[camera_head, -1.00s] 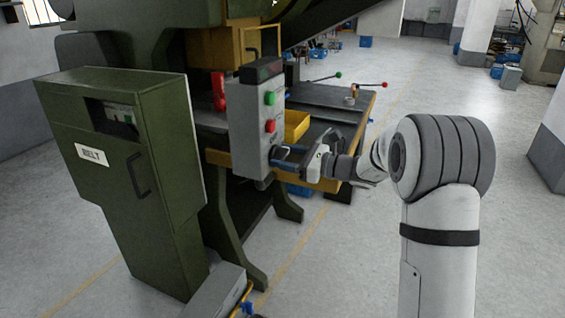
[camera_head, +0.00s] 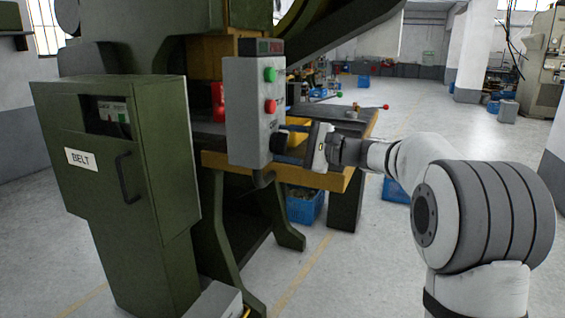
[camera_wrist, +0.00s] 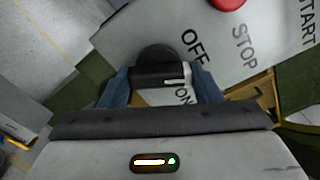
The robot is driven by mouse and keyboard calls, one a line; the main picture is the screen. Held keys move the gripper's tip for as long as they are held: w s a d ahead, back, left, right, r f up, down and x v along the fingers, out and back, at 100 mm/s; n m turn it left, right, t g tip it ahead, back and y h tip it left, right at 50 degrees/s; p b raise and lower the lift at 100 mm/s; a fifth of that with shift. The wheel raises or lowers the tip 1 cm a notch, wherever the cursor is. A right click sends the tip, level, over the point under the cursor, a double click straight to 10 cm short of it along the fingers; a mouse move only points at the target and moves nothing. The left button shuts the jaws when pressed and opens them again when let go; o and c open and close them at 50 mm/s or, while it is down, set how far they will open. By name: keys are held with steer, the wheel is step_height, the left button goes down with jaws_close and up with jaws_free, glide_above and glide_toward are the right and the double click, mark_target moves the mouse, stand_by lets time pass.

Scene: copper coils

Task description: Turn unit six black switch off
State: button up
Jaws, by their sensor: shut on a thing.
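The grey control box (camera_head: 242,110) stands upright beside the green press, with a green button (camera_head: 270,74) and a red button (camera_head: 270,106) on its face. The black switch (camera_head: 279,142) is a knob below them. In the wrist view the switch (camera_wrist: 158,58) sits between the blue fingers of my gripper (camera_wrist: 160,85), which is shut on it. A white mark on the knob points right, near the OFF and ON labels; its exact setting is unclear. The gripper (camera_head: 290,143) also shows at the switch in the head view, and partly hides it.
A green cabinet marked BELT (camera_head: 105,190) stands at left. A yellow-edged workbench (camera_head: 330,180) with red- and green-tipped levers lies behind the gripper. A blue crate (camera_head: 305,207) is under it. Open floor lies at right.

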steer(key=n+b, duration=0.2)
steer(key=b, duration=0.1)
steer(key=n+b, duration=0.1)
steer(key=shift+w+d+f, duration=0.1)
steer(key=shift+d+f, duration=0.1)
steer(key=shift+d, duration=0.05)
steer(key=n+b, duration=0.2)
steer(key=b, duration=0.1)
steer(key=shift+r+n, duration=0.2)
steer(key=shift+n, duration=0.1)
steer(key=shift+r, duration=0.1)
steer(key=o, duration=0.6)
steer(key=shift+d, duration=0.1)
steer(key=o, duration=0.4)
steer(key=shift+p+v, duration=0.4)
steer(key=shift+v, duration=3.4)
